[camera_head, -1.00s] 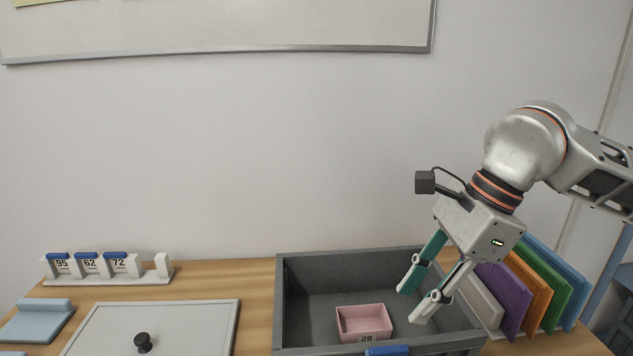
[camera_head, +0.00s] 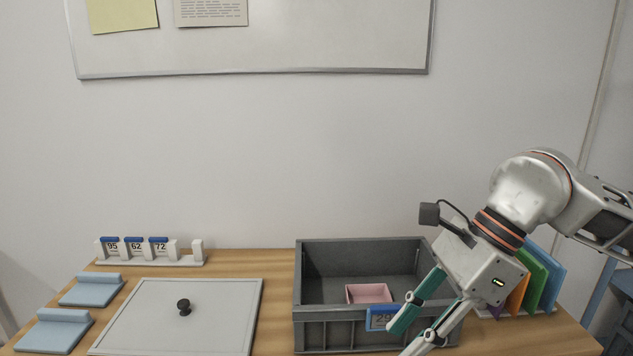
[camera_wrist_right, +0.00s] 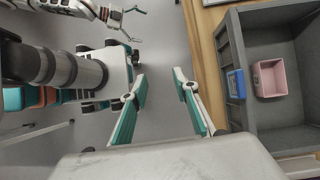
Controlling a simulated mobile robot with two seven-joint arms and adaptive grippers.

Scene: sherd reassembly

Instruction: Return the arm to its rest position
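My right gripper (camera_head: 398,338) is open and empty, pointing down in front of the grey crate (camera_head: 330,331) at the table's right. In the right wrist view its teal-padded fingers (camera_wrist_right: 160,80) are spread apart over the floor, beside the table edge, with nothing between them. My left gripper (camera_wrist_right: 137,24) shows small at the top of the right wrist view, its fingers apart and empty. It is outside the head view.
A pink box (camera_head: 369,293) sits inside the crate. A blue-framed tag (camera_head: 381,318) is on the crate's front wall. A grey lid-like panel with a black knob (camera_head: 184,307), light-blue blocks (camera_head: 91,289), a numbered tag rack (camera_head: 136,246) and upright coloured panels (camera_head: 547,279) stand on the table.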

